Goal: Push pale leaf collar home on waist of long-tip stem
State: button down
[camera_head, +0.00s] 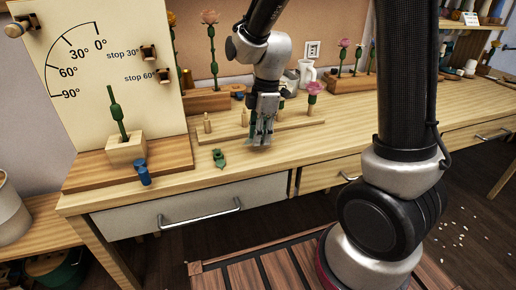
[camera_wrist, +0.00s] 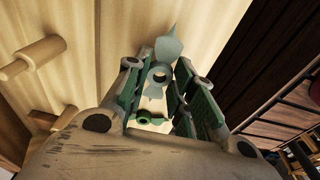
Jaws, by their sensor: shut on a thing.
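My gripper (camera_head: 262,136) points down over the bench near the peg rail. In the wrist view, the gripper (camera_wrist: 165,92) has a pale grey-green leaf collar (camera_wrist: 168,48) between its green-padded fingers. Its ring shows a round hole, and a pointed leaf sticks out past the fingertips. In the head view the fingers largely hide this collar. A green stem (camera_head: 115,108) with a long thin tip stands upright in a wooden block (camera_head: 127,150), left of and apart from my gripper. Its lower end is hidden in the block.
A darker green leaf collar (camera_head: 219,158) lies loose on the bench. A blue object (camera_head: 143,174) stands before the block. A dial board (camera_head: 90,60) rises behind the stem. A peg rail (camera_head: 300,125) and a pink flower (camera_head: 314,92) are near my gripper.

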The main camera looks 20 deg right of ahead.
notch_tip(320, 180, up, 11)
dwell(2.2)
jog(key=shift+r, duration=0.15)
notch_tip(320, 180, up, 12)
dwell(1.0)
jog(key=shift+r, duration=0.4)
notch_tip(320, 180, up, 2)
dwell(0.6)
